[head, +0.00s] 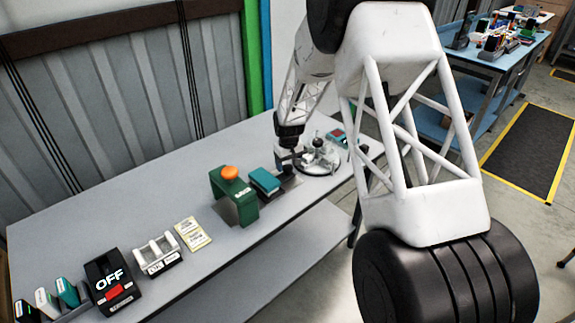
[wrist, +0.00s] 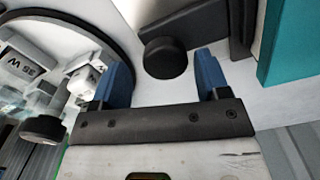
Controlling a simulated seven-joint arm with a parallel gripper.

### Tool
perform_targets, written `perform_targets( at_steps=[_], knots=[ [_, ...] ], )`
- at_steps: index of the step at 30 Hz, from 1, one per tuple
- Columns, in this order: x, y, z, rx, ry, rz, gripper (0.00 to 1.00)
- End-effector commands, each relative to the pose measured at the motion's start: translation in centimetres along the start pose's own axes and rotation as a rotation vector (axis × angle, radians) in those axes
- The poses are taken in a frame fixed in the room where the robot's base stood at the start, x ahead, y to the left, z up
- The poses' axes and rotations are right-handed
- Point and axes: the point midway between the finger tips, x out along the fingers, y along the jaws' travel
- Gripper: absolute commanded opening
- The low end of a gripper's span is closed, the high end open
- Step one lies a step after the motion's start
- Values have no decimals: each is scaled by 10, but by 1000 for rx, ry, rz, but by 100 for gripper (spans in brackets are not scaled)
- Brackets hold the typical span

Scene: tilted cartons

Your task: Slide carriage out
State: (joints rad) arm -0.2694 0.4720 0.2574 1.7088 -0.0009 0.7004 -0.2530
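A teal block (head: 265,181) sits on a dark base on the bench, likely the carriage, though I cannot be sure. In the wrist view the teal block (wrist: 292,42) shows at the upper right. A black round knob (wrist: 166,58) stands beside a dark plate (wrist: 203,18). My gripper (wrist: 162,72) is open, its blue fingers apart on either side of the knob in the picture. Contact is not visible. In the head view my gripper (head: 290,158) is at the right end of the teal block, small and partly hidden.
A round fixture (head: 318,158) with white parts stands right of my gripper; its rim (wrist: 108,30) is close to the left finger. A green stand with an orange knob (head: 230,173) is left of the teal block. The bench front edge is clear.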

Motion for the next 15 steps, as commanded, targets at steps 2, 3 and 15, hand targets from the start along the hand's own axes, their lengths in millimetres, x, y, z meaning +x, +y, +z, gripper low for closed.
perform_targets(
  at_steps=[2,3,15],
  knots=[
    [0,0,0,0,-1,0,69],
    [0,-1,0,0,-1,-1,69],
    [-14,-1,0,-1,0,0,69]
  ],
)
